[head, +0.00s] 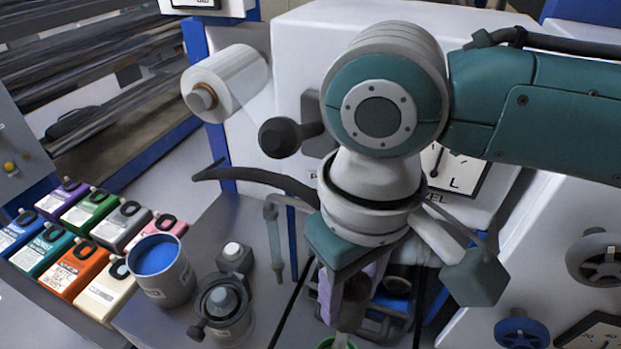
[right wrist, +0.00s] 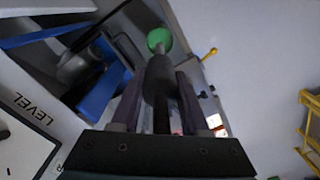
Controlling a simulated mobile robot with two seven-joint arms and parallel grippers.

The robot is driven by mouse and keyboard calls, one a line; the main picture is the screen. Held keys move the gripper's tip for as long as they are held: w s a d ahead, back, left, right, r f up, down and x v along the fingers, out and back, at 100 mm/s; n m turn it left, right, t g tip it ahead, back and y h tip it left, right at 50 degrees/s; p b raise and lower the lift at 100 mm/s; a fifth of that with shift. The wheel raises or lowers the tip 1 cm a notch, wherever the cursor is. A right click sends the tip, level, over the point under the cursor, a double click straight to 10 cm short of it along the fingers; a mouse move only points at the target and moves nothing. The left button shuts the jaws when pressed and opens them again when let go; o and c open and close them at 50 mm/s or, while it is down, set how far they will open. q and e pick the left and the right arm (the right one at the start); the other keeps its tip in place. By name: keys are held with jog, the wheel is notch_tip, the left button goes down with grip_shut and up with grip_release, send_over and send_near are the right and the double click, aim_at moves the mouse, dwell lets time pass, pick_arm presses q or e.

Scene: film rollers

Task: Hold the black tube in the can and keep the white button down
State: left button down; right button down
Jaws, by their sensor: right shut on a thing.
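My right gripper (head: 347,312) points down at the lower middle of the head view. In the right wrist view its two dark fingers (right wrist: 160,98) are shut on a dark grey, rounded tube-like piece (right wrist: 158,78). A green round thing (right wrist: 160,40) shows beyond that piece; I cannot tell whether they touch. A grey can (head: 174,289) with blue contents stands on the grey bench at left, apart from the gripper. A white round button (head: 232,249) tops a small grey block behind a grey pot (head: 228,325). Nothing visible presses it. My left gripper is out of view.
Several coloured bottles (head: 98,254) stand in rows at the far left. A clear film roll (head: 226,83) and a dark knob (head: 279,138) stick out from the white machine. A grey hanging pipe (head: 275,240) is left of the gripper. Handwheels (head: 597,262) are at right.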

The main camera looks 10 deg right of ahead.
aim_at(339, 347)
jog(key=shift+f+b, duration=1.7)
jog(key=shift+b, duration=0.15)
jog(key=shift+f+b, duration=1.3)
jog(key=shift+f, duration=1.2)
jog(key=shift+f+b, duration=1.95)
jog(key=shift+f, duration=1.4)
jog(key=shift+c, duration=1.6)
grip_release()
